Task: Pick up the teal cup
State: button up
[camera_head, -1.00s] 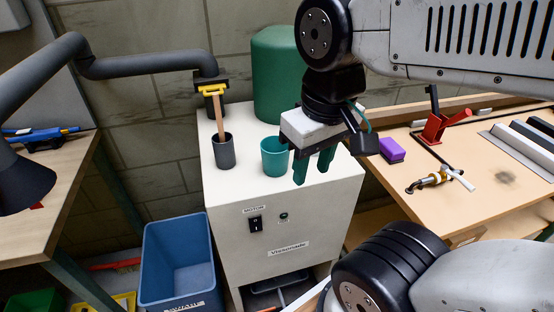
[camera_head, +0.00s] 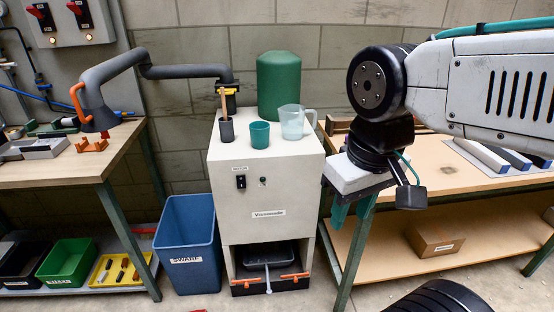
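The teal cup (camera_head: 260,134) stands upright on top of the white cabinet (camera_head: 267,172), between a dark grey cup and a clear jug. My gripper (camera_head: 352,212) hangs to the right of the cabinet, well apart from the teal cup and lower than the cabinet top in the picture. Its two teal fingers point down with a gap between them, and nothing shows in that gap.
The dark grey cup (camera_head: 227,131) holds a wooden-handled tool, left of the teal cup. The clear jug (camera_head: 292,122) stands close on its right. A green cylinder (camera_head: 279,84) rises behind. Workbenches flank the cabinet; a blue bin (camera_head: 188,243) stands at its left.

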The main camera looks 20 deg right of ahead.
aim_at(260, 135)
jog(key=k, duration=0.4)
jog(key=u, duration=1.05)
jog(key=i, duration=1.7)
jog(key=z, duration=1.15)
